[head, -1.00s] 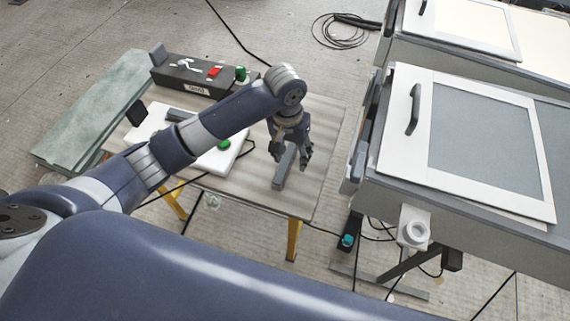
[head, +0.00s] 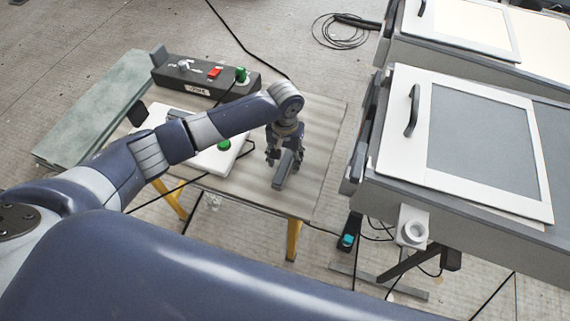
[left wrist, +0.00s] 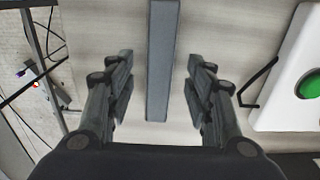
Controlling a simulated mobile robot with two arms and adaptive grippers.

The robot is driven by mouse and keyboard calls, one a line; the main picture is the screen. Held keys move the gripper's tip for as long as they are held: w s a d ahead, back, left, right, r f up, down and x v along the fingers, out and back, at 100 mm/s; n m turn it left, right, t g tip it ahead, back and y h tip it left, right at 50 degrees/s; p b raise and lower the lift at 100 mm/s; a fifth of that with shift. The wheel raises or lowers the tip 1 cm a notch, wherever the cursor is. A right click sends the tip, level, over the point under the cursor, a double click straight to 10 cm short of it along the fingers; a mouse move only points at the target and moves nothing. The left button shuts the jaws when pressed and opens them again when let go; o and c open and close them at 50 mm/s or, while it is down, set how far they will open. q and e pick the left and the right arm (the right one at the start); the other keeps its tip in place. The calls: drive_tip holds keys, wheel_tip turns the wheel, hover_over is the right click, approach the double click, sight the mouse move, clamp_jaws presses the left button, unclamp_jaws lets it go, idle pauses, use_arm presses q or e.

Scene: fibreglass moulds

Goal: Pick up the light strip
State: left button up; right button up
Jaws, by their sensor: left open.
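The light strip looks like a slim grey bar (head: 283,178) lying on the wooden table in the head view. In the left wrist view the bar (left wrist: 162,60) runs from the top edge down between the fingers. My left gripper (head: 286,158) is open above the bar, its fingers (left wrist: 160,95) on either side with a gap on both sides. I cannot tell how far the fingertips are above the table. My right gripper is not in view.
The table (head: 318,140) also holds a white board with a green button (head: 224,145) and a dark control box (head: 205,80) behind. A grey bench with a white framed panel (head: 400,150) stands close on the right. Cables hang below the table.

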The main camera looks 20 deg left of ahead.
use_arm(q)
drive_tip(key=shift+f, duration=0.85)
clamp_jaws()
drive_tip(key=shift+r, duration=0.1)
drive_tip(key=shift+r, duration=0.4)
drive_tip(key=r, duration=0.1)
drive_tip(key=s+r, duration=0.1)
drive_tip(key=shift+d+r, duration=0.35)
drive_tip(key=s+d, duration=0.3)
drive_tip(key=s, duration=0.3)
drive_tip(key=s+d+r, duration=0.1)
drive_tip(key=s+d, duration=0.2)
drive_tip(key=s, duration=0.4)
drive_tip(key=shift+d+r+b, duration=0.25)
drive_tip(key=shift+d+b, duration=0.15)
drive_tip(key=shift+b, duration=0.05)
